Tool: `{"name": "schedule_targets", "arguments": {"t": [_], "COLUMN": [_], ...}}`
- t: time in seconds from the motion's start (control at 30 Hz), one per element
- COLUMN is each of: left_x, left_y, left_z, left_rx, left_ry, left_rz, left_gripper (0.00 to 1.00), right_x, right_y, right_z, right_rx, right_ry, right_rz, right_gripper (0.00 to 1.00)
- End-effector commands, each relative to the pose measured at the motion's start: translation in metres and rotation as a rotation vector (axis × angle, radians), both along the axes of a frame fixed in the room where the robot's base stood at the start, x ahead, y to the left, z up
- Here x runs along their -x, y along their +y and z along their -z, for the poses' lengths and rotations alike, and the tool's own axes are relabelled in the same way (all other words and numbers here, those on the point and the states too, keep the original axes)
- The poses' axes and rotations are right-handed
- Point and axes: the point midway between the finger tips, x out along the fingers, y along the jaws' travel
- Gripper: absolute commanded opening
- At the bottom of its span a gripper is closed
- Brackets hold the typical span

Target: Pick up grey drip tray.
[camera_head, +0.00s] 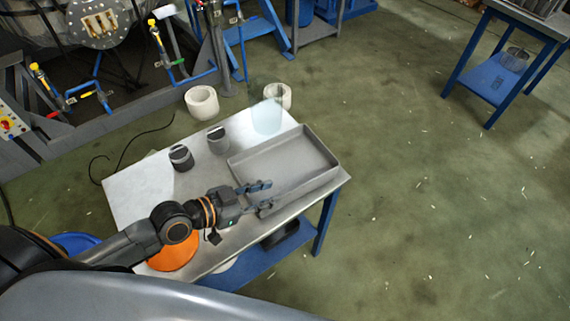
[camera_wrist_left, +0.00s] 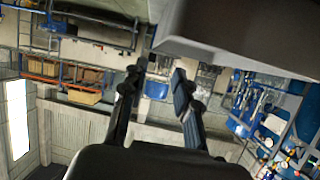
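The grey drip tray (camera_head: 290,160) is a shallow rectangular tray lying on the right end of the metal-topped table. My left gripper (camera_head: 267,196) is at the tray's near left corner, its fingers apart and overlapping the tray's edge in the head view. In the left wrist view, the left gripper (camera_wrist_left: 160,72) shows two separated fingers with nothing between them. A large grey surface (camera_wrist_left: 245,35), probably the tray, fills the upper right there, beside the fingertips. I cannot tell whether a finger touches the tray. My right gripper is not in view.
On the table (camera_head: 140,190) stand a dark-banded jar (camera_head: 181,158), a grey jar (camera_head: 217,140) and a translucent bluish beaker (camera_head: 266,117) behind the tray. An orange round object (camera_head: 173,257) is at the near edge. The floor right of the table is clear.

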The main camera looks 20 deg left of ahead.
Motion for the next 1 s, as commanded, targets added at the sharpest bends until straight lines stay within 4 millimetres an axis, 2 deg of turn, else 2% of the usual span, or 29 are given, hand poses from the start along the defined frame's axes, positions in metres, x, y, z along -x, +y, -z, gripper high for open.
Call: {"name": "schedule_targets", "arguments": {"t": [0.03,0.1,0.2,0.27,0.37,0.6,0.8,1.0], "left_x": [-0.009,-0.02,-0.032,-0.037,-0.042,-0.056,-0.073,-0.075], "left_y": [-0.007,-0.016,-0.026,-0.031,-0.036,-0.053,-0.069,-0.072], "left_z": [0.001,0.007,0.014,0.018,0.021,0.03,0.042,0.045], "left_rx": [0.006,0.005,0.003,0.002,0.002,0.003,0.0,-0.001], "left_ry": [-0.004,-0.004,-0.002,-0.002,-0.001,0.002,0.0,0.0], "left_rz": [-0.004,-0.003,-0.003,-0.002,-0.001,-0.001,-0.001,0.0], "left_gripper": [0.3,0.3,0.3,0.3,0.3,0.3,0.3,0.3], "right_x": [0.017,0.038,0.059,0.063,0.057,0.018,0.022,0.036], "right_y": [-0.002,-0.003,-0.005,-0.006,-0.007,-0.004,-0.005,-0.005], "right_z": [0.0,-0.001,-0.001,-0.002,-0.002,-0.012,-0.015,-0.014], "right_rx": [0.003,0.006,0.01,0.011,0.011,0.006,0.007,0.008], "right_ry": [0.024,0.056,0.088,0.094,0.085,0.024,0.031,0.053], "right_rz": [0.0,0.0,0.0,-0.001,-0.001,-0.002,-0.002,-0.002], "right_gripper": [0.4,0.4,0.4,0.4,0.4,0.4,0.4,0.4]}}
